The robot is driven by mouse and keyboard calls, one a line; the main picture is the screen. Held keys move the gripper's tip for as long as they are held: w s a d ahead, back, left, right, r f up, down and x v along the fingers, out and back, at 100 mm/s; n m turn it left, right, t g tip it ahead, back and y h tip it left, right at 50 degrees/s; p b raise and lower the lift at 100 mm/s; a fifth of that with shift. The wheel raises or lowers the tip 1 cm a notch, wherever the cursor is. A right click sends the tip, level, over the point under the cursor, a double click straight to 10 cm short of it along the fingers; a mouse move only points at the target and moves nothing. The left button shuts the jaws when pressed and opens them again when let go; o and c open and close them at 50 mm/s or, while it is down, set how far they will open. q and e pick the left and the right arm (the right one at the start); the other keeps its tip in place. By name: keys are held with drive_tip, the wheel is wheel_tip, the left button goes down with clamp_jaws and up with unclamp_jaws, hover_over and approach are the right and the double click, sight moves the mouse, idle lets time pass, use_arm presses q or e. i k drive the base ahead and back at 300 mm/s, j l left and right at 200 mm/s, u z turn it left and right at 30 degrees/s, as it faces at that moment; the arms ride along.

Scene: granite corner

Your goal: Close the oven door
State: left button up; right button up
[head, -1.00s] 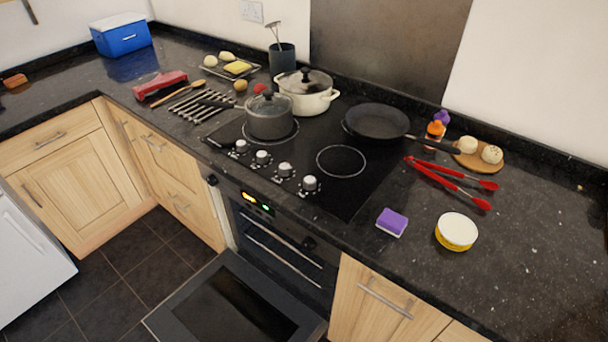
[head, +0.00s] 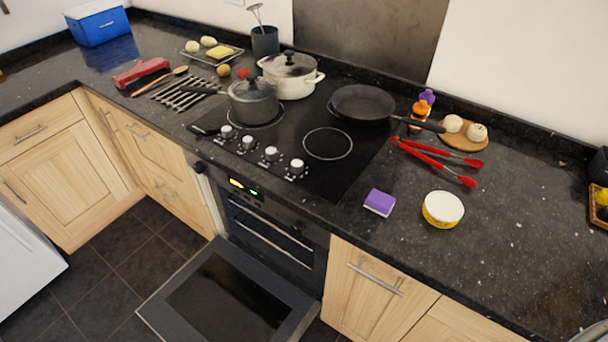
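The oven (head: 264,234) is built in below the black hob, with its lit display near the top of its front. Its oven door (head: 225,300) is open, folded down and sticking out over the dark tiled floor. Metal racks show inside the oven opening. Neither of my grippers is in the head view.
A grey pot (head: 253,103), a white pot (head: 290,76) and a black pan (head: 364,104) stand on the hob. A purple sponge (head: 380,202), a yellow-and-white bowl (head: 443,209) and red tongs (head: 435,160) lie on the counter. The tiled floor (head: 130,260) left of the door is clear.

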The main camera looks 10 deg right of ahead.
sight(223, 294)
drive_tip(key=k+j+z, duration=0.1)
drive_tip(key=j+z, duration=0.35)
drive_tip(key=k+j+z, duration=0.15)
drive_tip(key=z, duration=0.25)
drive_tip(key=k+j+z, duration=0.1)
drive_tip(key=k+j, duration=0.2)
drive_tip(key=j, duration=0.2)
drive_tip(key=k+j, duration=0.3)
drive_tip(key=j, duration=0.15)
drive_tip(key=k+j+z, duration=0.15)
drive_tip(key=k+j, duration=0.15)
drive_tip(key=j, duration=0.2)
